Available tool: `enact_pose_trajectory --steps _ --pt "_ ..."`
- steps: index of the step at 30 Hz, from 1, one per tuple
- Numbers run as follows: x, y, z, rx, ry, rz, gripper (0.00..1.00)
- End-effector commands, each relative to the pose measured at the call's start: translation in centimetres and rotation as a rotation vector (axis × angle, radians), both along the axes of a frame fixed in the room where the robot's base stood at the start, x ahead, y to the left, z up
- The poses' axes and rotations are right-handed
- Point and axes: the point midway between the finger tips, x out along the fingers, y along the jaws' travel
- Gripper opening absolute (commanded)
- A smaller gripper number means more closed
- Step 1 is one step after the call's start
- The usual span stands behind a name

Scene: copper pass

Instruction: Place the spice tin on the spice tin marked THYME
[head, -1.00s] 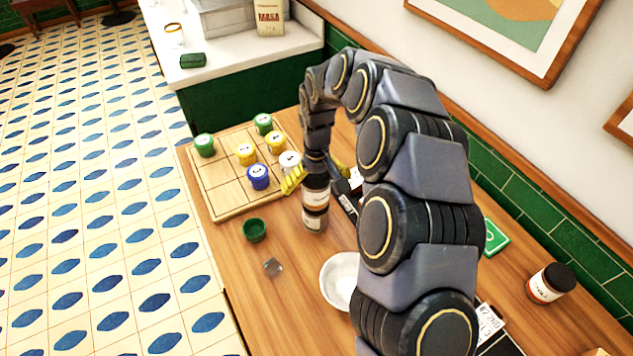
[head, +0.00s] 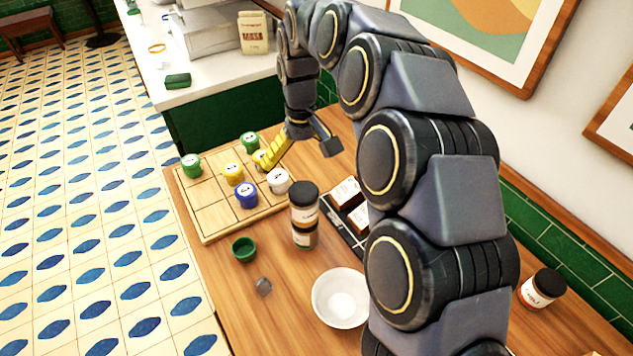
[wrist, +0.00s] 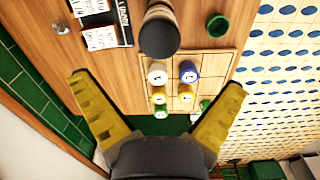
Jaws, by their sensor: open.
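Two spice tins with black lids stand stacked on the wooden table in the head view. The upper spice tin (head: 304,207) has a pale label and sits upright on the lower spice tin (head: 305,237). I cannot read THYME on either label. In the wrist view the upper tin's dark lid (wrist: 159,38) shows beyond my gripper and hides most of the lower one. My gripper (head: 300,151) is open and empty, with its yellow fingers spread wide. It is above and behind the stack, apart from it; it also shows in the wrist view (wrist: 158,83).
A wooden grid board (head: 214,214) with several coloured pieces lies left of the stack. Another tin (head: 542,289) stands far right.

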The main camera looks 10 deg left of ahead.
Motion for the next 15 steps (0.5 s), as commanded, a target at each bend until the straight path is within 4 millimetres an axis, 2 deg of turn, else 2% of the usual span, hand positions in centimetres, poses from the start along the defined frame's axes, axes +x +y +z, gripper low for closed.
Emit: enact_pose_trajectory --steps 10,13,15 --pt "-0.2 -0.4 0.6 0.004 0.002 -0.004 1.00" --pt "-1.2 -1.9 1.9 0.015 0.008 -0.021 1.00" --pt "-2.6 -3.8 3.1 0.021 0.022 -0.043 1.00"
